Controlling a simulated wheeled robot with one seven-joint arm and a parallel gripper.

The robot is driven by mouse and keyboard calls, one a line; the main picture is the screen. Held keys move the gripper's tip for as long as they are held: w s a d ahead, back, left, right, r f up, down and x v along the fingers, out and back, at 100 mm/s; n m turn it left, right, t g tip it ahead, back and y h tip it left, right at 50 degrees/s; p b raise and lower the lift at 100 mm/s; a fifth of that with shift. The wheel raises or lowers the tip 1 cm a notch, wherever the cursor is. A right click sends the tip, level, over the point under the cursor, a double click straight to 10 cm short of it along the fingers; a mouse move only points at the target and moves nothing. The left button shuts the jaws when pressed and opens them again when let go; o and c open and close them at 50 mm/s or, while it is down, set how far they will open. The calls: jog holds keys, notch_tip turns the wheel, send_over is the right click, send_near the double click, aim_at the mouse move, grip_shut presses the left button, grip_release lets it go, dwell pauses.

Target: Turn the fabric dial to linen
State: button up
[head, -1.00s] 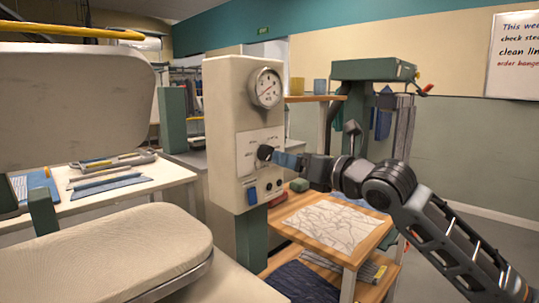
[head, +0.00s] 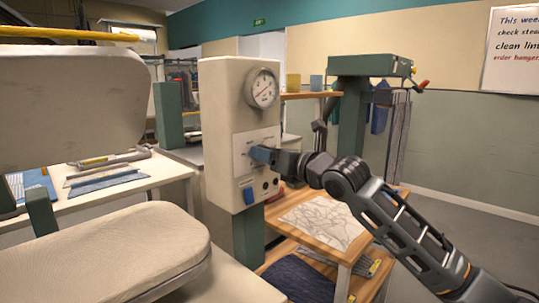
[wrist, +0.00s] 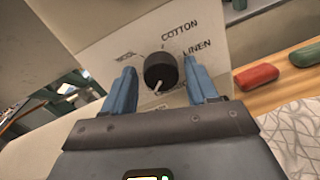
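The fabric dial (wrist: 160,68) is a round black knob on the pale panel (wrist: 98,42). Its white pointer mark is at the lower side of the knob, toward a label that is partly hidden. WOOL is printed at its left, COTTON above, and LINEN (wrist: 197,48) at its upper right. My gripper (wrist: 159,64) is open, one blue finger on each side of the dial, with visible gaps. In the head view, my gripper (head: 260,154) is at the panel of the press column (head: 225,110) and hides the dial.
A round gauge (head: 262,88) sits above the dial. A blue switch (head: 249,195) and dark round buttons are below it. A wooden table (head: 355,240) stands to the right, with red and green objects (wrist: 256,76) near its edge. The padded press board (head: 120,250) is at left.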

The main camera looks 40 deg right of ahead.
jog(key=c, duration=0.8)
